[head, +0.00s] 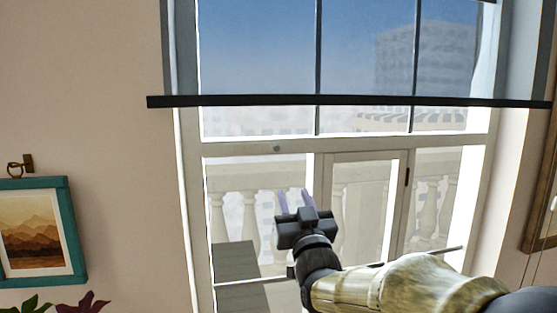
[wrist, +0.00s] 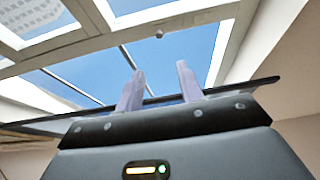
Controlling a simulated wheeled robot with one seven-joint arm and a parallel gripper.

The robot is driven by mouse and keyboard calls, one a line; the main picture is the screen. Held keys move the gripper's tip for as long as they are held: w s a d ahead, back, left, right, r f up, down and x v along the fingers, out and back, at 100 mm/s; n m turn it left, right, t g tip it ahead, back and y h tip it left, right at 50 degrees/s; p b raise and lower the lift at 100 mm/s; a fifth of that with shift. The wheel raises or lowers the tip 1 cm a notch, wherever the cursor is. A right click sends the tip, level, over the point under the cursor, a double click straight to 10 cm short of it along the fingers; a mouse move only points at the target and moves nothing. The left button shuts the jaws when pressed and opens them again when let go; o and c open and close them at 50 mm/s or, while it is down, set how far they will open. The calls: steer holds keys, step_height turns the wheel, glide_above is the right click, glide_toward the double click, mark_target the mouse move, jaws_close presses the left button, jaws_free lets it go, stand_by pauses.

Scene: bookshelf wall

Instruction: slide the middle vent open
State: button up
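My gripper (head: 294,198) is raised in front of the lower part of a tall white-framed window (head: 188,200). Its two pale fingers stand apart with nothing between them; the wrist view shows the same open fingers (wrist: 160,74). A small round knob (head: 277,149) sits on the window's cross rail, above and left of the fingertips in the head view. In the wrist view the knob (wrist: 159,35) appears beyond the gap between the fingers, apart from them. A narrower framed panel (head: 360,157) is set in the window's lower middle. I cannot tell which part is the middle vent.
A dark horizontal bar (head: 230,101) edges a see-through shade across the upper window. A teal-framed picture (head: 65,215) hangs on the left wall, with plant leaves (head: 85,304) below it. A brown frame (head: 540,215) is at the right edge.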

mark_target(277, 149)
steer(key=shift+w, duration=0.1)
steer(key=p+x, duration=0.8)
steer(key=x, duration=0.8)
steer(key=shift+w, duration=0.2)
steer(key=shift+w+a+r+p, duration=0.1)
steer(key=shift+w+a+p, duration=0.1)
steer(key=shift+w+p, duration=0.2)
